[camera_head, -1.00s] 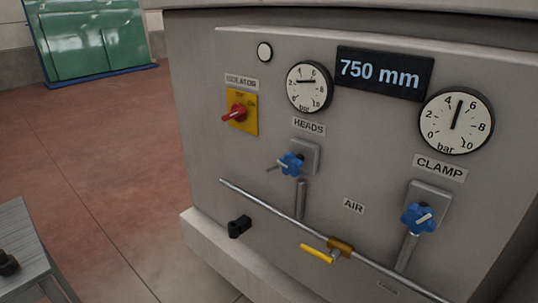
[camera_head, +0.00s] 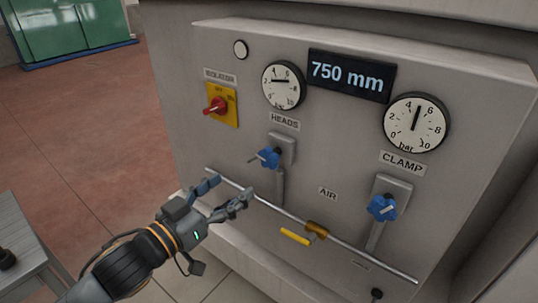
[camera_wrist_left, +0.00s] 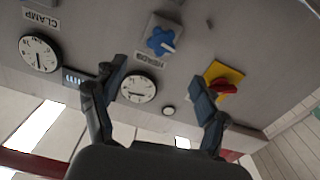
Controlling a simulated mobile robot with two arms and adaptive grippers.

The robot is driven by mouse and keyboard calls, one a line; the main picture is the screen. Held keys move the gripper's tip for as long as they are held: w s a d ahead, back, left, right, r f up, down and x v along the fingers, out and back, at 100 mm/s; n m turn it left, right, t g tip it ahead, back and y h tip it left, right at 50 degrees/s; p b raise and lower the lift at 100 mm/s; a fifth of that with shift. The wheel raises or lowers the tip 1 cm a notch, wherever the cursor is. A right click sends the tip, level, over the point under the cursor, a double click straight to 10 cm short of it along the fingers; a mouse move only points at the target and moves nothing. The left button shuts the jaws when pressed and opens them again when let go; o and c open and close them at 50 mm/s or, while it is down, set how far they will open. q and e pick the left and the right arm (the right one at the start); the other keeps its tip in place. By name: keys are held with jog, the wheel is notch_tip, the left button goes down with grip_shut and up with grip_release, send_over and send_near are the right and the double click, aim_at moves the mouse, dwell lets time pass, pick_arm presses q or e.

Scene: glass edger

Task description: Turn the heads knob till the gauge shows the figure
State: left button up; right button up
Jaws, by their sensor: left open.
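The blue heads knob (camera_head: 269,157) sits on a grey plate below the HEADS label. It also shows in the left wrist view (camera_wrist_left: 160,41), upside down, beyond and between the fingers. The heads gauge (camera_head: 283,85) is a round white dial above the label; its needle lies nearly level, pointing left, a little above 2 bar. The gauge also shows in the left wrist view (camera_wrist_left: 138,88). My left gripper (camera_head: 224,190) is open and empty, below and left of the knob, apart from it. My right gripper is not in view.
The clamp gauge (camera_head: 416,122) and blue clamp knob (camera_head: 382,207) are to the right. A red isolator switch (camera_head: 216,106) is at the left. The air pipe (camera_head: 345,244) with a yellow lever (camera_head: 295,237) runs below. A grey table (camera_head: 22,235) stands at lower left.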

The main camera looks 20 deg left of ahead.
aim_at(266, 159)
pick_arm(q)
jog(key=b+x, duration=0.7)
jog(key=shift+a+r+b, duration=0.15)
jog(key=shift+b, duration=0.25)
jog(key=p+x, duration=0.1)
jog(key=x, duration=0.4)
jog(key=shift+w+p, duration=0.35)
jog(key=shift+p, duration=0.05)
jog(key=shift+w+d+f, duration=0.3)
jog(key=shift+w, duration=0.1)
jog(key=c, duration=1.2)
